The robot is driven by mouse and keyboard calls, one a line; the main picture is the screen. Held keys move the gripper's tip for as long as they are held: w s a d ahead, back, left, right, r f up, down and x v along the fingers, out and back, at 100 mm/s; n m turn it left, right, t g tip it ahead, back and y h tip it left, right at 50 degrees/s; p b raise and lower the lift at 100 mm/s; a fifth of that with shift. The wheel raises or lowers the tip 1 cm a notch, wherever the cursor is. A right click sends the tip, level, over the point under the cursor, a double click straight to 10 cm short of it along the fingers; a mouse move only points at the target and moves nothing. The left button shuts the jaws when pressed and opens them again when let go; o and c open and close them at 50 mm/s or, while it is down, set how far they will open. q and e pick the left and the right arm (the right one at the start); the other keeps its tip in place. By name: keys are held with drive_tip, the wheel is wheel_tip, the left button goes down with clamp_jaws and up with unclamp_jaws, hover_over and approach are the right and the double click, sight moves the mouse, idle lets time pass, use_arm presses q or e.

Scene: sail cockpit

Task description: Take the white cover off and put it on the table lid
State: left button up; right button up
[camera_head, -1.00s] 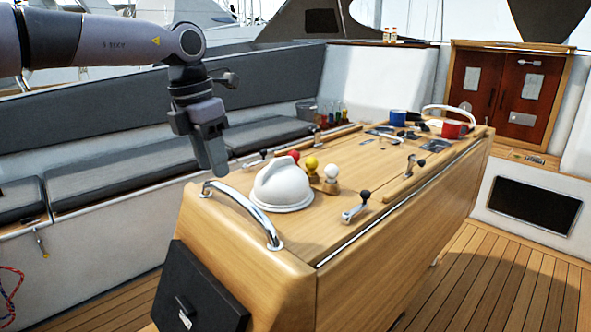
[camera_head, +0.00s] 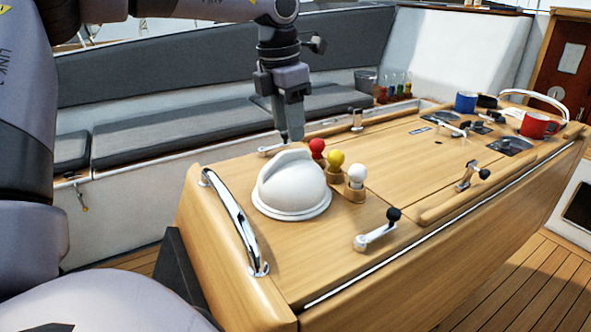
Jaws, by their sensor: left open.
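The white cover (camera_head: 291,187) is a dome with a raised grip ridge and a flat rim. I cannot tell the exact gap to the cover; no contact shows. What lies under the cover is hidden. My right gripper is not in view.
Red (camera_head: 317,148), yellow (camera_head: 336,160) and white (camera_head: 357,176) knobs stand right of the cover. A steel handrail (camera_head: 238,222) curves at its left. A black-knobbed lever (camera_head: 378,230) is in front. A blue mug (camera_head: 466,102) and red mug (camera_head: 537,126) stand farther back. The lid's middle is mostly clear.

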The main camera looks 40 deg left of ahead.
use_arm(q)
wheel_tip(320, 180, down, 5)
drive_tip(key=shift+w+d+r, duration=0.1)
clamp_jaws()
drive_tip(key=shift+r, duration=0.1)
wheel_tip(320, 180, up, 18)
drive_tip(key=p, duration=0.2)
wheel_tip(320, 180, up, 10)
drive_tip(key=p, duration=0.5)
hover_over(291, 150)
